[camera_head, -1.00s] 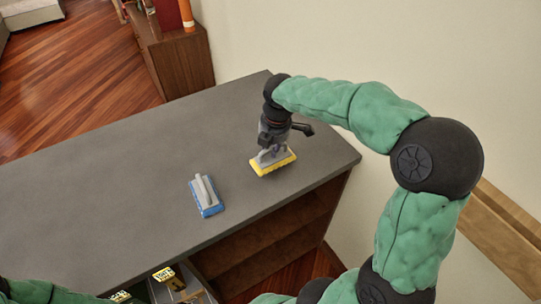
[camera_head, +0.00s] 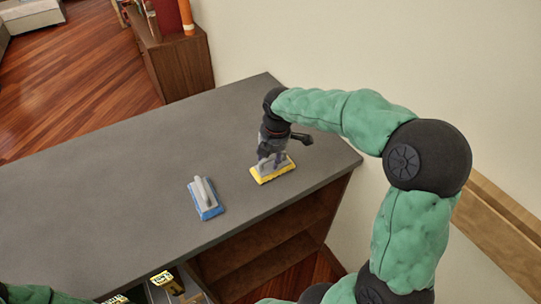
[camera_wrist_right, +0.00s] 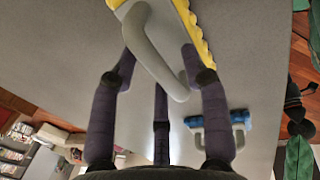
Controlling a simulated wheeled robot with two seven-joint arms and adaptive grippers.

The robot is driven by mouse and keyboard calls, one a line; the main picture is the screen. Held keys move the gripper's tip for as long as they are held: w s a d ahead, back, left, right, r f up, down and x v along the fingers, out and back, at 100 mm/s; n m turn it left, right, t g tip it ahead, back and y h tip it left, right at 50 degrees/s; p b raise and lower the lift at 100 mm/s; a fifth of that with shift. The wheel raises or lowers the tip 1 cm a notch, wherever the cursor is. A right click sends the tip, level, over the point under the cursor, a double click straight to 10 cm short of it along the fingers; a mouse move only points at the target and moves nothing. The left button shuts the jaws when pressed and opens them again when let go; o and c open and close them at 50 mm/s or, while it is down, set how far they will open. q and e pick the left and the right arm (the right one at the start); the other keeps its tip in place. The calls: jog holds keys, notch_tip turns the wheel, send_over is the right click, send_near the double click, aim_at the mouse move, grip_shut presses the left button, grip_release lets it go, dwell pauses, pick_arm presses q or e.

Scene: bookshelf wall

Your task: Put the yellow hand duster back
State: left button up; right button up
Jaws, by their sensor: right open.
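The yellow hand duster (camera_head: 272,175), with a grey top and handle, rests on the dark grey counter (camera_head: 110,190) near its right end. In the wrist view its yellow edge (camera_wrist_right: 194,32) and looped grey handle (camera_wrist_right: 155,45) show large, partly cut off by the top of the picture. My right gripper (camera_head: 272,156) points down directly over it. Its fingers (camera_wrist_right: 160,66) are spread on both sides of the handle; whether they touch it I cannot tell. My left gripper is out of view; only a bit of my left arm shows at the bottom left.
A blue hand duster (camera_head: 206,199) lies on the counter to the left of the yellow one; it also shows in the wrist view (camera_wrist_right: 220,121). Open shelves (camera_head: 265,245) are under the counter's front edge. A wall stands at the right. The counter's left part is clear.

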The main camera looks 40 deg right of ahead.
notch_tip(320, 180, up, 12)
jog(key=s+p, duration=0.2)
jog(key=p, duration=0.1)
jog(key=shift+a+f+p, duration=0.15)
jog(key=shift+p, duration=0.15)
jog(key=shift+s, duration=0.1)
